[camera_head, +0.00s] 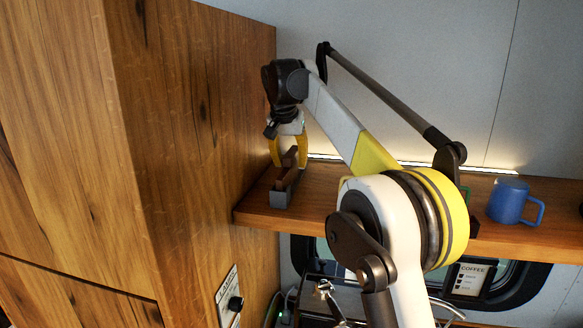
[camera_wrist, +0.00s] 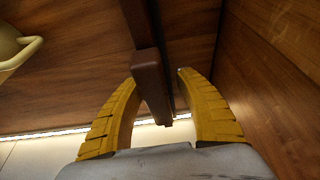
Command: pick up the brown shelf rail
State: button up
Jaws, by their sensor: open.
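The brown shelf rail (camera_head: 287,173) is a small dark-brown piece at the left end of the wooden shelf, close to the cabinet wall. In the wrist view the brown rail (camera_wrist: 150,78) runs from the top edge down between my fingers. My gripper (camera_head: 288,160) points down over it with yellow fingers. In the wrist view my gripper (camera_wrist: 158,76) is open, with one fingertip on each side of the rail. The left fingertip looks close to the rail; a gap shows on the right. I cannot tell whether either finger touches it.
A grey block-like piece (camera_head: 281,196) sits at the rail's front end. The wooden shelf (camera_head: 350,208) runs right to a blue mug (camera_head: 509,201). The tall wooden cabinet (camera_head: 190,130) stands close on the left. A pale mug (camera_wrist: 12,45) shows in the wrist view.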

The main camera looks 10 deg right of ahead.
aim_at(293, 169)
jog(key=x, duration=0.1)
jog(key=p+x, duration=0.1)
jog(key=x, duration=0.1)
jog(key=shift+d+f, duration=0.1)
jog(key=shift+d, duration=0.25)
jog(key=shift+w+f, duration=0.15)
jog(key=shift+f, duration=0.1)
jog(key=shift+r, duration=0.1)
grip_shut()
